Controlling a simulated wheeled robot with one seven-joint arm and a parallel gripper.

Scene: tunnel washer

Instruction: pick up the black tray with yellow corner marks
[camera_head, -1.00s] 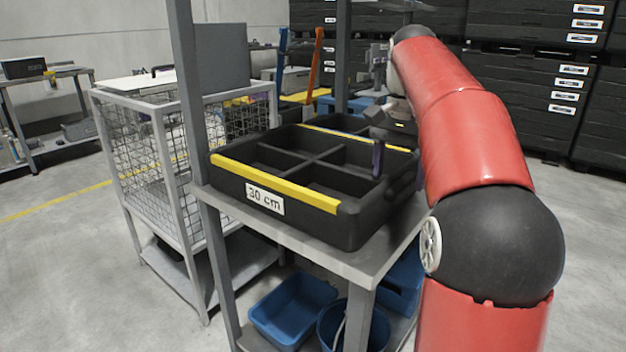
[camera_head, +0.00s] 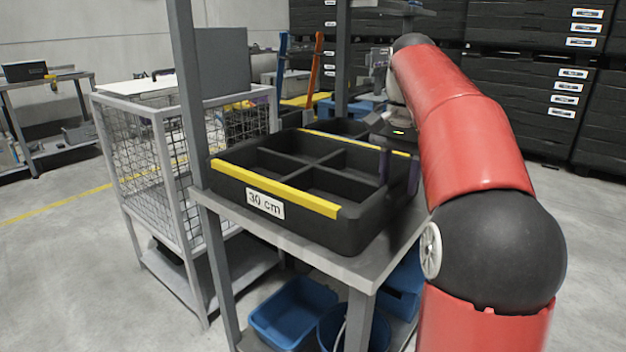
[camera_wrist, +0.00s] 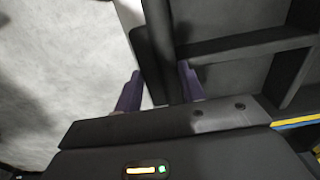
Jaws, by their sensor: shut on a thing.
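The black tray (camera_head: 290,225) has several compartments, yellow strips along its edges and a "30 cm" label. It sits on the grey shelf of a rack in the head view. In the wrist view its dark side wall (camera_wrist: 158,50) stands between my two purple fingers. My gripper (camera_head: 398,168) is at the tray's right side, with one finger inside and one outside the wall, shut on that wall. The wrist view shows my gripper (camera_wrist: 160,88) from behind, with bare floor beyond the outer finger. The tray's far right corner is partly hidden by my gripper.
Rack posts (camera_head: 184,100) rise beside the tray. A wire mesh cart (camera_head: 150,170) stands to the left. Blue bins (camera_head: 292,312) are on the lower shelf. Another dark tray (camera_head: 350,128) lies behind. Stacked black crates (camera_head: 535,100) stand at the back right.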

